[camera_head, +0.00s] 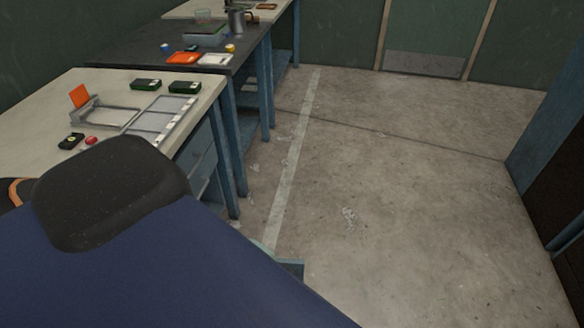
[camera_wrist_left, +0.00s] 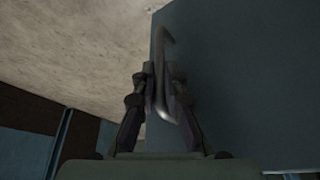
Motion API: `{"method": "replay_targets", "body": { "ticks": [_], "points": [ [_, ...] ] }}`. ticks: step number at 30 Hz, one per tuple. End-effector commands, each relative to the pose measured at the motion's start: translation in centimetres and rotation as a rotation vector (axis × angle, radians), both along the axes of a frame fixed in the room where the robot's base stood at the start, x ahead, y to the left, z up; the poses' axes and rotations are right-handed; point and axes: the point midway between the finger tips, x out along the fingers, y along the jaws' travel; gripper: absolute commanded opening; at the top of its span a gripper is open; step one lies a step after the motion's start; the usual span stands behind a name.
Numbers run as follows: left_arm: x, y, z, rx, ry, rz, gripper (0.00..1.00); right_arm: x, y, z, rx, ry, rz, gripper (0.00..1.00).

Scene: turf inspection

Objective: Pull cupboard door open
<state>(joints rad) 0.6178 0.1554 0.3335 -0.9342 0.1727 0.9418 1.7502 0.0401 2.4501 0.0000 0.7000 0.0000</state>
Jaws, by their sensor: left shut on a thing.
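In the left wrist view, the cupboard door (camera_wrist_left: 255,85) is a flat blue-grey panel filling the right side. A thin curved metal handle (camera_wrist_left: 160,58) stands by its left edge. My left gripper (camera_wrist_left: 161,72) has its two dark fingers on either side of the handle and is shut on it. How far the door stands from its frame cannot be told. The head view does not show the handle or either gripper.
In the head view, a pale workbench (camera_head: 213,92) with a metal frame, small boxes and a red item stands at left. A darker bench (camera_head: 110,52) is behind it. A dark blue-framed unit (camera_head: 550,130) stands at right.

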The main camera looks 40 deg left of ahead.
Motion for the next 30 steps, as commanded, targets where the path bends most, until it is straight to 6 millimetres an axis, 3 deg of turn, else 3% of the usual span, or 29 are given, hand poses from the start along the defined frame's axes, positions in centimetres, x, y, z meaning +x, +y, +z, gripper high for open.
{"method": "replay_targets", "body": {
  "ticks": [19, 20, 23, 30],
  "points": [
    [0.26, -0.04, 0.32, 0.002, -0.01, -0.01, 0.0, -0.01, 0.0, 0.18, 0.0, 0.0, 0.0, 0.4],
    [0.26, -0.05, 0.32, 0.002, -0.01, -0.01, 0.12, -0.01, 0.0, 0.18, 0.0, 0.0, 0.0, 0.4],
    [0.21, -0.11, 0.3, 0.001, -0.009, -0.01, 0.2, -0.01, 0.0, 0.18, 0.0, 0.0, 0.0, 0.4],
    [-0.03, -0.1, 0.19, 0.001, -0.006, -0.01, 0.21, -0.01, 0.0, 0.18, 0.0, 0.0, 0.0, 0.4]
  ]
}}
